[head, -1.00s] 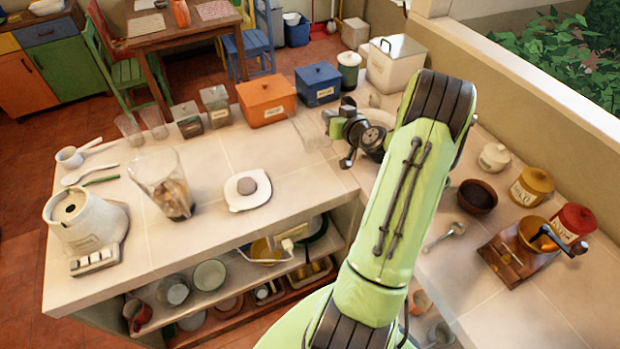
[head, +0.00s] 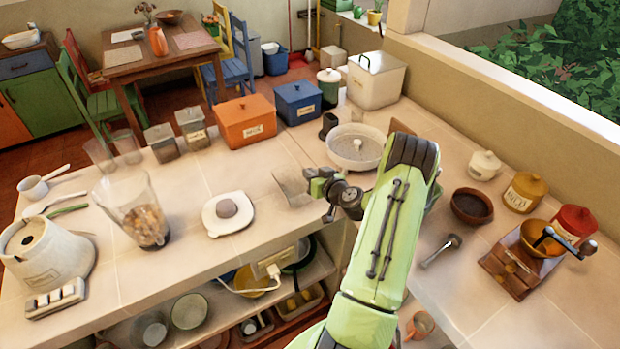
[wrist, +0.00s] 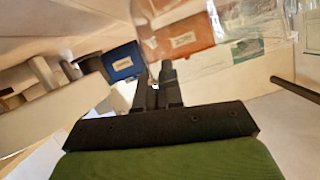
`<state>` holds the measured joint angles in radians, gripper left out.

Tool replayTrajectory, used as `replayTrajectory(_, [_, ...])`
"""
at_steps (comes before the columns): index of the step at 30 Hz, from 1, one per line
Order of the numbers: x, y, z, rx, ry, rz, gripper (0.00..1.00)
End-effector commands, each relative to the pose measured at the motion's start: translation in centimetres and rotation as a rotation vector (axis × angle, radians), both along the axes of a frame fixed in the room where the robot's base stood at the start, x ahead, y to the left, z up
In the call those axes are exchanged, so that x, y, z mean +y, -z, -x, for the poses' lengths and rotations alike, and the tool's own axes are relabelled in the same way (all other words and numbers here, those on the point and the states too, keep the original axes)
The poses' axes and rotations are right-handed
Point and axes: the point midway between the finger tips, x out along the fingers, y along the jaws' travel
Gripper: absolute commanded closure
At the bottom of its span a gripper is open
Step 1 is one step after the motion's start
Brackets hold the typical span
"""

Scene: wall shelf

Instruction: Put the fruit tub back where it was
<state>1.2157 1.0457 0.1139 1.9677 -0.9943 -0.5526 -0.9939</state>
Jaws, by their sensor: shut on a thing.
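My gripper (head: 308,183) is above the counter near its inner corner. It is shut on a small clear tub (head: 289,187), which looks empty and tilted in the head view. In the wrist view the clear tub (wrist: 150,45) shows just beyond my gripper (wrist: 158,75), with the orange box visible behind it. Whether the tub touches the counter is hard to tell. A clear blender jar (head: 142,222) with brownish pieces in it stands at the left. Which label the tub carries cannot be read.
Orange (head: 247,128) and blue (head: 298,104) lidded boxes line the back edge beside two small glass canisters (head: 191,131). A white round dish (head: 352,152) stands behind my gripper. A white plate (head: 214,224) lies left of it. The counter between plate and gripper is clear.

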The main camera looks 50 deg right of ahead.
Motion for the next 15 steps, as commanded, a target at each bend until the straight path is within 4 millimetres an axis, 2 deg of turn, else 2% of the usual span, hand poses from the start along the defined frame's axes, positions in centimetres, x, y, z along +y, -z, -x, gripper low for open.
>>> replayTrajectory(2, [-0.01,0.59,-0.02,-0.002,0.001,0.000,1.00])
replayTrajectory(12, [-0.03,0.89,-0.02,-0.002,0.000,0.002,1.00])
replayTrajectory(13, [-0.02,0.86,-0.01,-0.002,0.000,0.002,0.90])
replayTrajectory(15, [-0.02,0.79,0.00,-0.002,0.000,0.002,0.80])
